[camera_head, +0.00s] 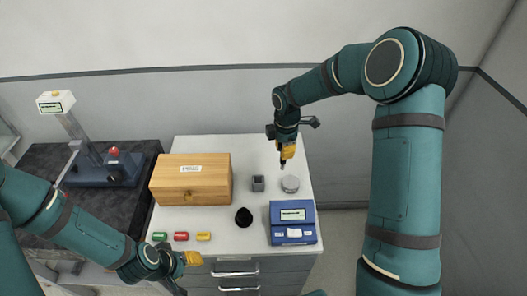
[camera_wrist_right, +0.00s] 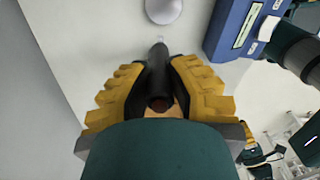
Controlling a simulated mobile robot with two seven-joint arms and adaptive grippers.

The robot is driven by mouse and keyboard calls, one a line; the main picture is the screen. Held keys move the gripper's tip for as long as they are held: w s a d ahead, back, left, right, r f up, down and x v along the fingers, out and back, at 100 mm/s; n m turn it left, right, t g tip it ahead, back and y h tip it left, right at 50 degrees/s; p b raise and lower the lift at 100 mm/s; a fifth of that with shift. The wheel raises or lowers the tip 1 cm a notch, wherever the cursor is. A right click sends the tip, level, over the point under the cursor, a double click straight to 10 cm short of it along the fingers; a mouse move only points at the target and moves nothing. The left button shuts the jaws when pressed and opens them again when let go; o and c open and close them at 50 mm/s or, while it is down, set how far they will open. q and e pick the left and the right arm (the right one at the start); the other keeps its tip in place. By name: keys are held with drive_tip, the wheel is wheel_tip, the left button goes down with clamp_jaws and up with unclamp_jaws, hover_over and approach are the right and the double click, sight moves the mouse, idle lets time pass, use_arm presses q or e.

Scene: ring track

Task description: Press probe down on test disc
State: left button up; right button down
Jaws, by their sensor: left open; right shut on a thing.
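The test disc (camera_head: 290,184) is a flat light grey round piece on the white table, right of a small grey square holder. It also shows at the top of the right wrist view (camera_wrist_right: 163,10). My right gripper (camera_head: 287,154) is above the table behind the disc, shut on the probe (camera_wrist_right: 158,75), a dark rod with a thin pale tip. The probe's tip points down, apart from the disc in the head view. My left gripper (camera_head: 190,260) is at the table's front left edge, open and empty.
A grey holder (camera_head: 258,184), a wooden box (camera_head: 190,182), a black round item (camera_head: 243,217) and a blue device (camera_head: 292,226) surround the disc. Red (camera_head: 181,237), green (camera_head: 159,237) and yellow (camera_head: 203,237) pieces lie at the front left. A blue stand (camera_head: 100,170) is on the dark bench.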

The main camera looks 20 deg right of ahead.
drive_tip(key=s+d+f+b, duration=0.1)
drive_tip(key=d+f+b, duration=0.2)
drive_tip(key=f, duration=0.3)
drive_tip(key=shift+b, duration=0.55)
drive_tip(key=shift+s+f+b, duration=0.15)
drive_tip(key=shift+f+b, duration=0.2)
drive_tip(key=shift+f, duration=0.3)
idle(1.9)
wheel_tip(320, 180, up, 7)
drive_tip(key=p, duration=0.5)
idle(0.4)
